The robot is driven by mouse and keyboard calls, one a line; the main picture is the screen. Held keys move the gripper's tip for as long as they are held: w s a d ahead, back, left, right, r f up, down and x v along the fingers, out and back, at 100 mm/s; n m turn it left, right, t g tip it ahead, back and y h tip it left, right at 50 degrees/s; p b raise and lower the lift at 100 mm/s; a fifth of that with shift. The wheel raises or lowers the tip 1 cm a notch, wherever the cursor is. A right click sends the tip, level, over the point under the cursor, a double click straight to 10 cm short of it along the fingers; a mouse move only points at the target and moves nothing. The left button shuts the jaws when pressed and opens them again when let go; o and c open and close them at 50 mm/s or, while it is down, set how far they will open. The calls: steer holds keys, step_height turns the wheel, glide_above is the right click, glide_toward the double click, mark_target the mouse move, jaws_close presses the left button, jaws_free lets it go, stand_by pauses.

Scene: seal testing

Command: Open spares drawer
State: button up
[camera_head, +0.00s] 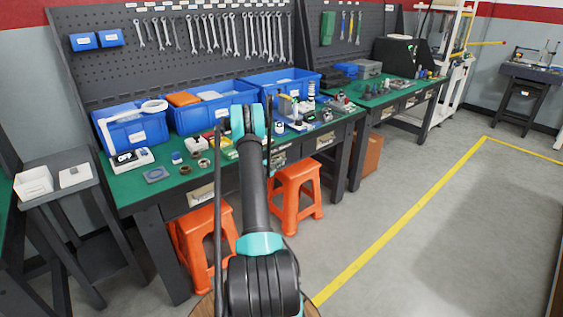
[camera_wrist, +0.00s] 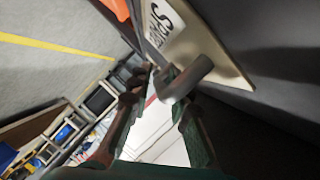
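In the wrist view, a pale drawer front (camera_wrist: 226,62) fills the upper right, tilted in the picture. It has a white label (camera_wrist: 163,25) with a large "S"; the rest of the text is cut off or unreadable. A grey bar handle (camera_wrist: 188,77) sticks out from the front. My gripper (camera_wrist: 156,78) is at the handle, with a gap between its two fingers. The handle overlaps the right finger's tip; I cannot tell whether they touch. In the head view, my arm hides my gripper. A labelled drawer front (camera_head: 201,195) shows under the green bench, left of my arm.
Orange stools (camera_head: 297,190) stand under the bench, close to my arm. The green bench top (camera_head: 135,188) carries blue bins (camera_head: 132,131) and small parts. A side stand (camera_head: 50,196) is at the left. The floor (camera_head: 440,215) on the right is clear.

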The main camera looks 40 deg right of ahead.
jaws_close()
steer(key=shift+s+d, duration=0.1)
steer(key=shift+s, duration=0.1)
stand_by(0.3)
